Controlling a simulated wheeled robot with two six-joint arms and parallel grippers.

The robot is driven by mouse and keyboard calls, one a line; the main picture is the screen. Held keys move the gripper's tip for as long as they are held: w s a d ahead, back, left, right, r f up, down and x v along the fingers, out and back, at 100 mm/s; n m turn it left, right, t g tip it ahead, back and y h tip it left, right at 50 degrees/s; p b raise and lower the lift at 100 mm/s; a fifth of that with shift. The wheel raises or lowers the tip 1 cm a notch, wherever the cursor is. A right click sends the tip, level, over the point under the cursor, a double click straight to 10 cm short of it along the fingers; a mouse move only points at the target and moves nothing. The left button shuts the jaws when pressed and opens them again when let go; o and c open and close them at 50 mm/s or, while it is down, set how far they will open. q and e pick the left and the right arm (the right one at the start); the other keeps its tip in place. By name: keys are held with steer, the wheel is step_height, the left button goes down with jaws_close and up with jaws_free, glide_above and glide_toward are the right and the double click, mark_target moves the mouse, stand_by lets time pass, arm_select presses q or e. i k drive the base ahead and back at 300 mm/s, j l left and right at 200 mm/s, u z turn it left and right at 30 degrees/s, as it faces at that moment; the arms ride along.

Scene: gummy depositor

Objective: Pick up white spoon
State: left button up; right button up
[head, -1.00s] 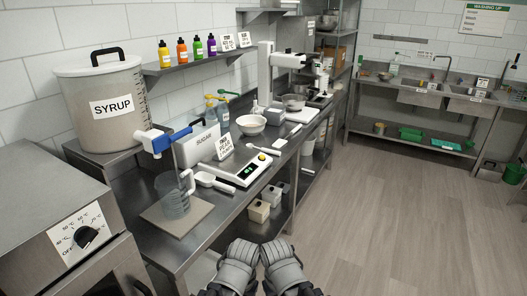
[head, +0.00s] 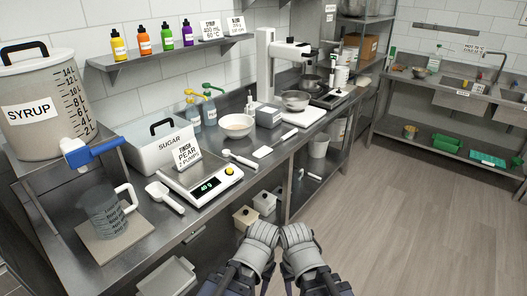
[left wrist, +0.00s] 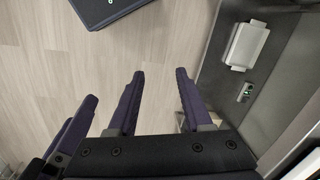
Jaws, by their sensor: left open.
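A white spoon (head: 240,159) lies on the steel bench in the head view, just right of the scale (head: 205,182), its small bowl toward the wall. A larger white scoop (head: 164,196) lies left of the scale, by the measuring jug (head: 107,211). My left gripper (left wrist: 160,74) is open and empty in the left wrist view, over the floor. In the head view both my arms hang at the bottom middle, short of the bench, and their fingertips cannot be made out. One finger of my right gripper (left wrist: 72,130) shows at the left wrist view's lower left; its opening cannot be judged.
A white flat spatula (head: 262,152) and a white bowl (head: 237,125) are near the spoon. The sugar bin (head: 160,147) and a sign card (head: 187,153) stand behind the scale. Tubs (head: 264,203) sit on the lower shelf. The floor to the right is clear.

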mark_target(239, 159)
steer(key=i+l, duration=0.2)
steer(key=l, duration=0.15)
steer(key=i+l, duration=0.2)
steer(key=l, duration=0.2)
steer(key=i+l+u, duration=0.1)
steer(key=l, duration=0.25)
steer(key=i+l, duration=0.3)
steer(key=i+j, duration=0.15)
steer(key=j, duration=0.15)
steer(key=i+j, duration=0.1)
steer(key=j, duration=0.2)
steer(key=i+j, duration=0.15)
steer(key=j, duration=0.2)
